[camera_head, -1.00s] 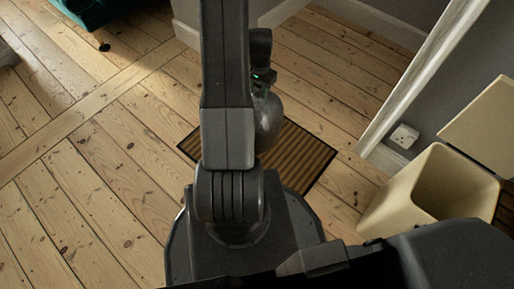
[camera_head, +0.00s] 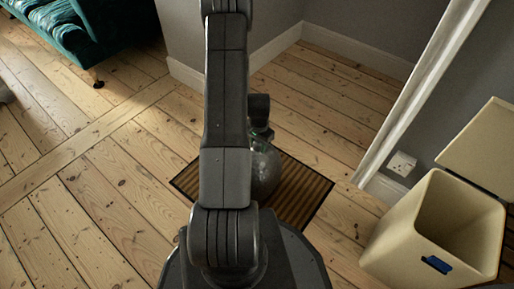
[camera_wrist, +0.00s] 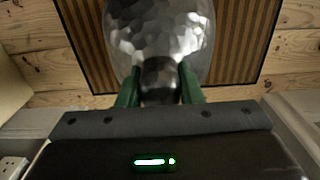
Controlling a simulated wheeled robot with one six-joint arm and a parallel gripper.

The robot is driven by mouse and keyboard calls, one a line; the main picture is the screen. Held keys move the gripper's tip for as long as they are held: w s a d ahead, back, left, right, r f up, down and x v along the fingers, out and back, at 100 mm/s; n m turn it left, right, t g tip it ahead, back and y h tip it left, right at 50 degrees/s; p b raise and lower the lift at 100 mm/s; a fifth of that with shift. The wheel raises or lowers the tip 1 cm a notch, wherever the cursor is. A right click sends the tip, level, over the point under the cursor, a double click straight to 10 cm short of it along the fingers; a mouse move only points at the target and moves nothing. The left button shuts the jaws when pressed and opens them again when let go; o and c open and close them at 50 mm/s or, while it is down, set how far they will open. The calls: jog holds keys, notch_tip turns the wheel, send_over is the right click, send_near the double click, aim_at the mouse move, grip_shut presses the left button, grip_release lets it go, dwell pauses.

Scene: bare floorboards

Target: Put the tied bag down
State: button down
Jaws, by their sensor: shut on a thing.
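The tied bag (camera_wrist: 160,35) is grey, shiny and crumpled, with a dark gathered neck. My gripper (camera_wrist: 160,88) is shut on this neck, with a green finger on each side, in the wrist view. In the head view the bag (camera_head: 266,170) shows beside my arm, over the striped brown mat (camera_head: 303,192), partly hidden by the arm. I cannot tell whether the bag touches the mat. The mat (camera_wrist: 240,45) lies behind the bag in the wrist view.
An open cream bin (camera_head: 405,225) with a raised lid and a blue tag stands at the right. A wall socket (camera_head: 402,163) and white trim are near it. A teal sofa (camera_head: 75,35) is at the upper left. Bare floorboards (camera_head: 110,200) lie clear at the left.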

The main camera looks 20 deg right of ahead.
jog(key=shift+f, duration=0.35)
jog(key=shift+f, duration=0.3)
jog(key=c, duration=1)
grip_release()
jog(key=shift+r, duration=0.1)
notch_tip(320, 180, up, 12)
jog(key=p, duration=0.4)
jog(key=shift+r, duration=0.2)
